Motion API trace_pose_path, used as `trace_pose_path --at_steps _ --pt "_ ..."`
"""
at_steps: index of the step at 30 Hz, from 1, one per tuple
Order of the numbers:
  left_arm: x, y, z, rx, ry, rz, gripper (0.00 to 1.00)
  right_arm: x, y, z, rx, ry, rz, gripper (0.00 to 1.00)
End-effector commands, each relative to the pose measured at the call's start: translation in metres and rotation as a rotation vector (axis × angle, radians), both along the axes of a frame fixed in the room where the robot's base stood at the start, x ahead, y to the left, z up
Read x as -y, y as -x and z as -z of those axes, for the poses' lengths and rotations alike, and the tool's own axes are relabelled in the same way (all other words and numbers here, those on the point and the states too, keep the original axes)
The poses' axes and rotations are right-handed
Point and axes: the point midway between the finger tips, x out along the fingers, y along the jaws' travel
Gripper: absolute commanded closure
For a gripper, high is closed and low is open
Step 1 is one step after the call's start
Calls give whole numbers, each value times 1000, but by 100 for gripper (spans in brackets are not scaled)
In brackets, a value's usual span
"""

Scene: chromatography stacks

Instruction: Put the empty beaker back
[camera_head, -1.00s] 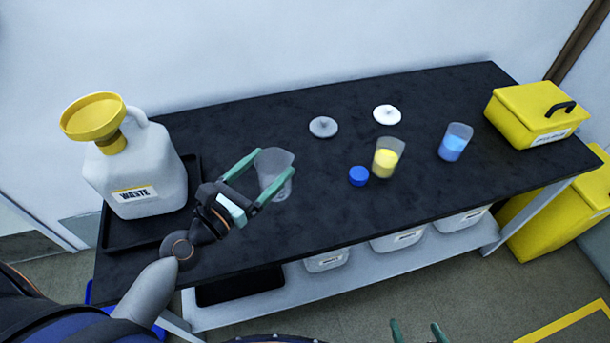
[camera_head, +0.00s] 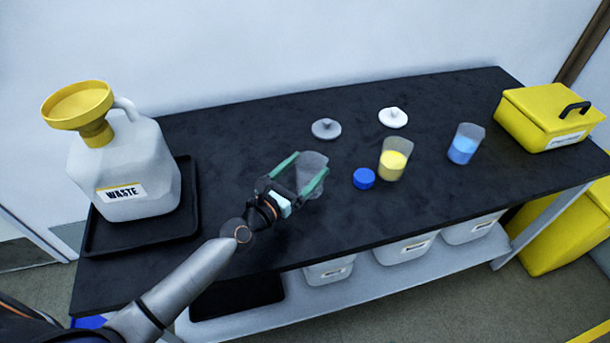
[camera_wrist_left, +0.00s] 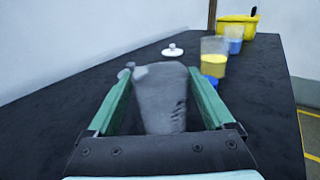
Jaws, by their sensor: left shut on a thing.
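The empty beaker (camera_head: 312,170) is clear grey and upright at the middle of the black bench top. My left gripper (camera_head: 302,174) is shut on it, with a green finger on each side. In the left wrist view the beaker (camera_wrist_left: 161,98) fills the space between the two fingers (camera_wrist_left: 160,100). Whether its base touches the bench is hard to tell. My right gripper is not in view.
A beaker of yellow liquid (camera_head: 394,160), a blue cap (camera_head: 364,178) and a beaker of blue liquid (camera_head: 465,145) stand to the right. Two lids, grey (camera_head: 326,129) and white (camera_head: 393,118), lie behind. A waste jug (camera_head: 125,170) with yellow funnel (camera_head: 78,105) stands left; a yellow box (camera_head: 548,120) stands right.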

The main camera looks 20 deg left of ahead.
Motion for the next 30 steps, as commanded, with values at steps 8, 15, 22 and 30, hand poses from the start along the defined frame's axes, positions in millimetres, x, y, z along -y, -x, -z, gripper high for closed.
trace_pose_path --at_steps 8,15,22,30 --pt "-1 0 2 2 2 -2 84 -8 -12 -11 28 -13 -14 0" --pt "0 0 5 1 1 -1 1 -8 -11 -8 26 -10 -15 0" --pt "0 0 4 0 2 -1 0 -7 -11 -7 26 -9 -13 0" --pt "-7 20 5 -3 1 0 0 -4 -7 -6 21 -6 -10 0"
